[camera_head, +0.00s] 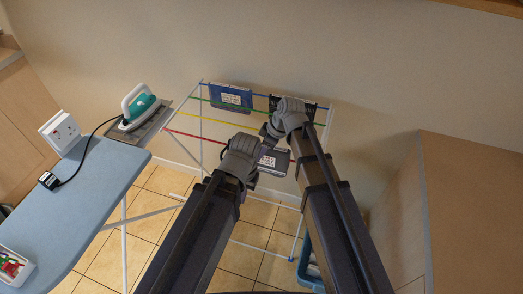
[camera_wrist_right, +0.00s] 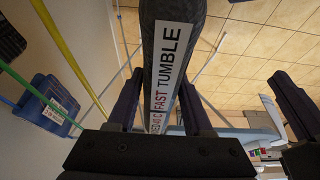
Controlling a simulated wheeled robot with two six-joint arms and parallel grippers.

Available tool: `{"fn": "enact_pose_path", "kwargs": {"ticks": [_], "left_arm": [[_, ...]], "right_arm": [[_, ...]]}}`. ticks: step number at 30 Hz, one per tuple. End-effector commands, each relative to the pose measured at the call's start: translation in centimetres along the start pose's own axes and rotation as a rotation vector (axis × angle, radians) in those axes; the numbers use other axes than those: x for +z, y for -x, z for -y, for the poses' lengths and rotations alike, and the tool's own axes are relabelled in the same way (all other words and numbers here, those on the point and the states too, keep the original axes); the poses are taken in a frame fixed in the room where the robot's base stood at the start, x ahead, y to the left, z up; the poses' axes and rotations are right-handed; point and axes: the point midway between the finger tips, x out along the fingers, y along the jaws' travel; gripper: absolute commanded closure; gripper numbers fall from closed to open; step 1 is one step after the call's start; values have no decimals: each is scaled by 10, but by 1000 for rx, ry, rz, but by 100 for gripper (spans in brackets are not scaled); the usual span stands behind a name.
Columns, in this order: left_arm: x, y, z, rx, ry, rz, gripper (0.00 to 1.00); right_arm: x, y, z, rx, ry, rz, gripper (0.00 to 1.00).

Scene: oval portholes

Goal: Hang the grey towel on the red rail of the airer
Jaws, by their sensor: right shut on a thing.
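The grey towel (camera_head: 280,164), dark with a white label, is at the red rail (camera_head: 195,137) of the airer (camera_head: 201,125), partly behind my grippers. Whether it rests on the rail is hidden. My right gripper (camera_head: 268,132) is above the towel. In the right wrist view my right gripper (camera_wrist_right: 158,105) is shut on the dark towel (camera_wrist_right: 188,35), whose label reads "FAST TUMBLE". My left gripper (camera_head: 253,180) is beside the towel at its left. Its jaws are too small and covered to read.
A blue towel (camera_head: 231,90) and a black one (camera_head: 315,110) hang on the back blue rail. Green and yellow rails lie between. An ironing board (camera_head: 85,195) with an iron (camera_head: 138,104) stands left, a cabinet (camera_head: 480,200) right. A blue basket (camera_head: 307,265) is on the floor.

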Motion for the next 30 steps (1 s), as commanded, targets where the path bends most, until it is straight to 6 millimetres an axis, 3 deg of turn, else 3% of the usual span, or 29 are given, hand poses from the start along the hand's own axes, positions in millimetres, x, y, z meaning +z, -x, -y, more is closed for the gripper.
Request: {"fn": "enact_pose_path", "kwargs": {"ticks": [9,24,25,30], "left_arm": [[-1,-20,-2,0,0,0,100],[-1,-23,-2,0,0,0,100],[-1,-23,-2,0,0,0,100],[-1,-23,-2,0,0,0,100]], "right_arm": [[8,-19,0,0,0,0,100],[9,-22,0,0,0,0,100],[9,-22,0,0,0,0,48],[9,-22,0,0,0,0,29]]}}
